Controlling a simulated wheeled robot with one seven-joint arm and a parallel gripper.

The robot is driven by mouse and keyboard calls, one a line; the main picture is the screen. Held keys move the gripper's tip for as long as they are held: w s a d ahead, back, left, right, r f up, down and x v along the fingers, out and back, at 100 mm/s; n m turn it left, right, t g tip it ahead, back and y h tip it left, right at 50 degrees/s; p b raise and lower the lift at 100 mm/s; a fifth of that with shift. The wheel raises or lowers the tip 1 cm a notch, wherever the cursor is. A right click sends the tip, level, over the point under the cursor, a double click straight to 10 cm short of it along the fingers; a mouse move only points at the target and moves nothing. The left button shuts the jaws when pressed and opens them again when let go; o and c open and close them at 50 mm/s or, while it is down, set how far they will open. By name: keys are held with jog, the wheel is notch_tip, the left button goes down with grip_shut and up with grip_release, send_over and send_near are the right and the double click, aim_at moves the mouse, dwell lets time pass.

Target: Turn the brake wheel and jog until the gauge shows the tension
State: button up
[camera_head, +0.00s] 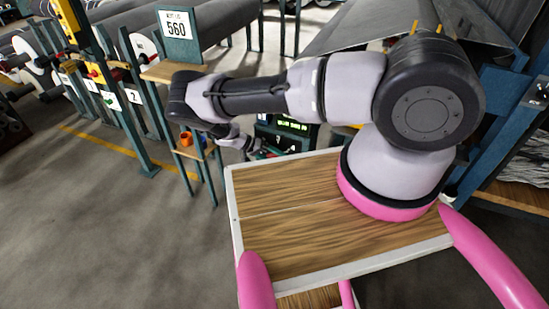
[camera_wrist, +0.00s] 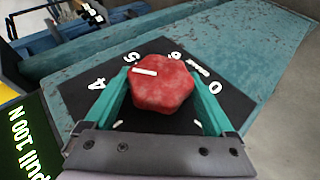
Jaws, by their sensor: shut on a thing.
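The brake wheel is a red, lobed knob (camera_wrist: 168,92) with a white pointer line in the wrist view. It sits on a dark dial plate (camera_wrist: 150,50) with white numbers. The line points to the picture's left, near the 4 and 5. My gripper (camera_wrist: 160,84) has its teal fingers on both sides of the knob, shut on it. In the head view my gripper (camera_head: 266,153) is small and partly hidden at the panel. I cannot make out a gauge needle.
A card reading 560 (camera_head: 177,27) stands on a post behind my arm. A small stand holds an orange object (camera_head: 186,138). Large grey rolls (camera_head: 210,20) and numbered posts fill the back. Blue machine framing (camera_head: 505,95) is at right. The floor at left is clear.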

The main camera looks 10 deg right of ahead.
dwell(0.4)
jog(key=o, duration=1.1)
jog(key=shift+a, duration=0.1)
jog(key=v, duration=1)
jog(key=shift+w+a, duration=0.15)
jog(key=shift+a, duration=0.15)
jog(key=shift+r, duration=0.1)
